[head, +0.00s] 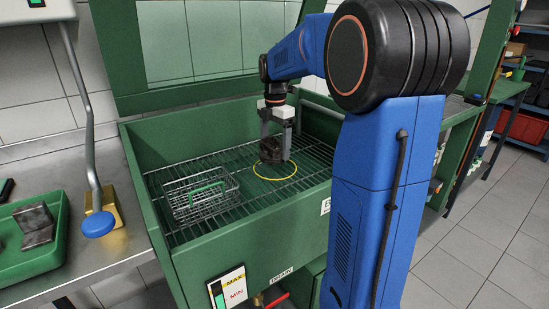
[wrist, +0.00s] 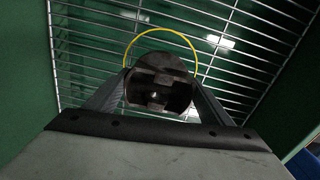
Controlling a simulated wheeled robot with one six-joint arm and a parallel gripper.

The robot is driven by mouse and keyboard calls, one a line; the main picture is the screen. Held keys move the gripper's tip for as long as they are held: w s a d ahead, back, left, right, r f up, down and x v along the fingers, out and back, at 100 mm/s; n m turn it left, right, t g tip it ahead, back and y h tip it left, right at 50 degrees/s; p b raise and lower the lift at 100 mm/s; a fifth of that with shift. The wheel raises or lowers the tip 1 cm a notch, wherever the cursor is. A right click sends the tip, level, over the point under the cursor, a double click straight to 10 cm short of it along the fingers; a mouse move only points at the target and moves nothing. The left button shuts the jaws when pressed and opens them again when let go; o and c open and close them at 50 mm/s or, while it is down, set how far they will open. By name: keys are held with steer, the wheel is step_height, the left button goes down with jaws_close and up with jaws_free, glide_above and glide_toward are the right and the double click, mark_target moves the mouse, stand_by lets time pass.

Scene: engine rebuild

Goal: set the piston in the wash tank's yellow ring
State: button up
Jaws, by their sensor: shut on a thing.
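My gripper (head: 277,145) reaches down into the green wash tank (head: 250,230) and is shut on a dark piston (head: 270,152). In the wrist view the piston (wrist: 158,85) sits between the two fingers, with its hollow side facing the camera. The yellow ring (head: 275,178) lies on the tank's wire rack. In the wrist view the ring (wrist: 196,55) shows as an arc around the top and sides of the piston. The piston and fingers hide the rest of it. I cannot tell whether the piston touches the rack.
A wire basket (head: 201,197) with a green handle stands on the rack left of the ring. A green tray (head: 30,245) with a metal part lies on the bench at the left. The tank's raised walls surround the rack, and its lid (head: 130,60) stands open behind.

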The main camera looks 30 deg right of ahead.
steer(key=shift+f, duration=2.1)
steer(key=shift+f, duration=0.15)
steer(key=o, duration=1.4)
step_height(320, 180, up, 12)
steer(key=shift+r, duration=0.15)
steer(key=shift+s, duration=0.1)
